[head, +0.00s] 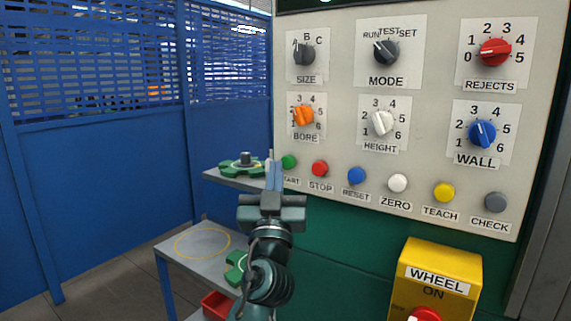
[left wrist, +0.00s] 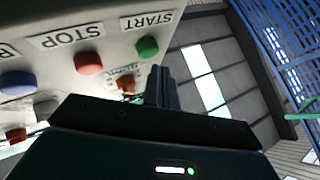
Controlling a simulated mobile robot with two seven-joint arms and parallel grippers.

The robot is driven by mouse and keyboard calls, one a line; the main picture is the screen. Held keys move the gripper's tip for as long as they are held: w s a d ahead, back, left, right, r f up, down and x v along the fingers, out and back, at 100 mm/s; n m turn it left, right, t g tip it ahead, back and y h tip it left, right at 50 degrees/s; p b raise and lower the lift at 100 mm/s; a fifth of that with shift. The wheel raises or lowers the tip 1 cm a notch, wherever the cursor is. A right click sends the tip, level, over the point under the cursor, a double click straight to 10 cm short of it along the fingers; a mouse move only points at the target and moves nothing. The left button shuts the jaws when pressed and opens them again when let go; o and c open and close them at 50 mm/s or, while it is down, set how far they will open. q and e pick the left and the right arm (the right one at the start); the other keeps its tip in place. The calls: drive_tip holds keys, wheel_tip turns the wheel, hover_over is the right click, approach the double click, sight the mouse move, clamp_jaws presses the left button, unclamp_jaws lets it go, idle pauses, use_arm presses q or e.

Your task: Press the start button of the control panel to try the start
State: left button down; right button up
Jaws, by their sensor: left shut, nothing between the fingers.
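The control panel (head: 345,20) is a cream board with knobs and a bottom row of coloured buttons. The green start button (head: 289,161) is at the left end of that row; its label is partly covered by my gripper. My left gripper (head: 271,158) is shut and empty, pointing up at the panel's lower left edge, just left of the start button in the head view. In the left wrist view the start button (left wrist: 148,46) is just above the shut fingertips (left wrist: 158,70), with a small gap in the picture. I cannot tell the depth between them. My right gripper is out of view.
The red stop button (head: 320,168) is right beside the start button, then the blue reset button (head: 356,175). A yellow wheel box (head: 440,262) with a red button is below right. A grey shelf (head: 225,177) and table (head: 180,257) stand left, before a blue fence (head: 100,190).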

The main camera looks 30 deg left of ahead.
use_arm(q)
drive_tip(key=shift+w+b, duration=0.35)
drive_tip(key=shift+w, duration=0.1)
drive_tip(key=shift+w+b, duration=0.4)
drive_tip(key=shift+w, duration=0.05)
idle(0.5)
drive_tip(key=shift+s, duration=0.1)
idle(0.3)
drive_tip(key=shift+s, duration=0.75)
drive_tip(key=shift+s, duration=0.15)
drive_tip(key=shift+s+a+p, duration=0.2)
drive_tip(key=shift+s+p, duration=0.1)
drive_tip(key=shift+s, duration=2.05)
